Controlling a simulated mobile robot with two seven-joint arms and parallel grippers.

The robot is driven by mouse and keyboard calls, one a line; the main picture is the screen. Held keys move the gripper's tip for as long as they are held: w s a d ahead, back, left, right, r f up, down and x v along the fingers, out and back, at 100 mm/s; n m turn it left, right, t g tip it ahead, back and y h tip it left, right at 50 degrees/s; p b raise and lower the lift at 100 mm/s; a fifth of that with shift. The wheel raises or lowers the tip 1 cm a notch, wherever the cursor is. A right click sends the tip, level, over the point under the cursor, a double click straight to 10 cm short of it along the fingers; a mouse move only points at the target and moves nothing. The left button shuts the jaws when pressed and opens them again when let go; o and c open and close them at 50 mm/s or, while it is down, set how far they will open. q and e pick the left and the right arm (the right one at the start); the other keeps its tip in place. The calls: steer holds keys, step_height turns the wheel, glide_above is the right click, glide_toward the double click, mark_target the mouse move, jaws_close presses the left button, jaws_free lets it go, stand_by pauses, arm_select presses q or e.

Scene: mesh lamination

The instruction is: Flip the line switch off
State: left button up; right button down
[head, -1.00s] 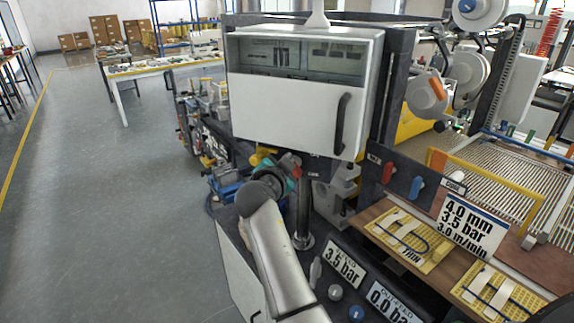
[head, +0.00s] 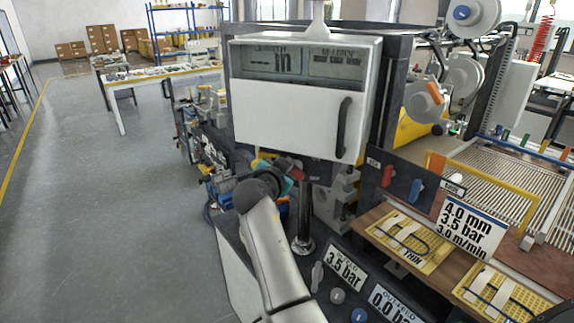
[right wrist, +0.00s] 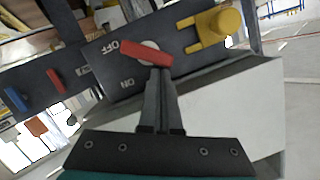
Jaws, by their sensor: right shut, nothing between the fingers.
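The line switch is a red lever (right wrist: 147,53) on a white round pivot, set on a dark panel (right wrist: 95,62) in the right wrist view. White OFF and ON labels stand to its left; the lever lies slanted, its left end beside OFF. My right gripper (right wrist: 160,78) is shut and empty, its fingertips at the lower edge of the lever's right part. I cannot tell whether they touch it. In the head view the right gripper (head: 287,180) is small below the white cabinet, partly hidden by my arm. My left gripper is out of view.
A yellow forked piece with a round knob (right wrist: 220,27) sits right of the switch. Red (right wrist: 56,79) and blue (right wrist: 16,98) levers are farther left. The white cabinet (head: 290,115) hangs above the gripper in the head view. Open floor (head: 100,200) lies left.

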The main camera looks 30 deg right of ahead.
steer(key=shift+w+a+n+g+b, duration=0.2)
steer(key=shift+n+g+b, duration=0.1)
steer(key=shift+n, duration=0.4)
stand_by(0.7)
steer(key=shift+w+a+f+n+g+h+b, duration=0.1)
steer(key=shift+w+n+g+h+b, duration=0.15)
steer(key=shift+n, duration=0.3)
steer(key=shift+w+a+f+n+g+b, duration=0.15)
steer(key=shift+n+b, duration=0.25)
steer(key=shift+n, duration=0.2)
steer(key=shift+w+a+f+n+g+h+b, duration=0.1)
steer(key=shift+n+g+h+b, duration=0.15)
steer(key=shift+n, duration=0.3)
stand_by(4.2)
